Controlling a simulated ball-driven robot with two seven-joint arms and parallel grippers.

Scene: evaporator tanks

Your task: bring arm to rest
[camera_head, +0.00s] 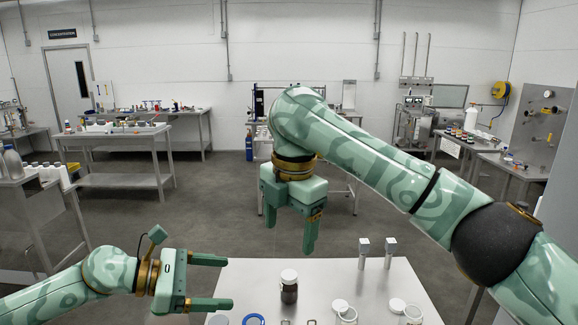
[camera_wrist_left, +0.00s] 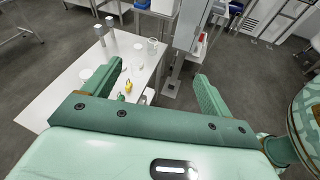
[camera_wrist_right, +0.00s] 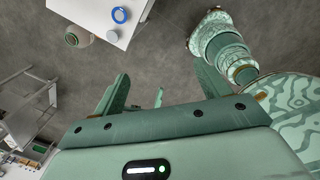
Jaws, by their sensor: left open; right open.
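My left gripper (camera_head: 230,282) reaches in from the left, pointing right at the left edge of the white table. Its two fingers are apart with nothing between them; the left wrist view (camera_wrist_left: 158,70) also shows them spread. My right gripper (camera_head: 290,238) hangs fingers down beyond the table's far edge, its arm coming in high from the right. Its fingers are apart and empty, as the right wrist view (camera_wrist_right: 161,70) also shows, with floor below.
A workbench (camera_head: 115,180) stands at the back left. Open floor lies beyond the table.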

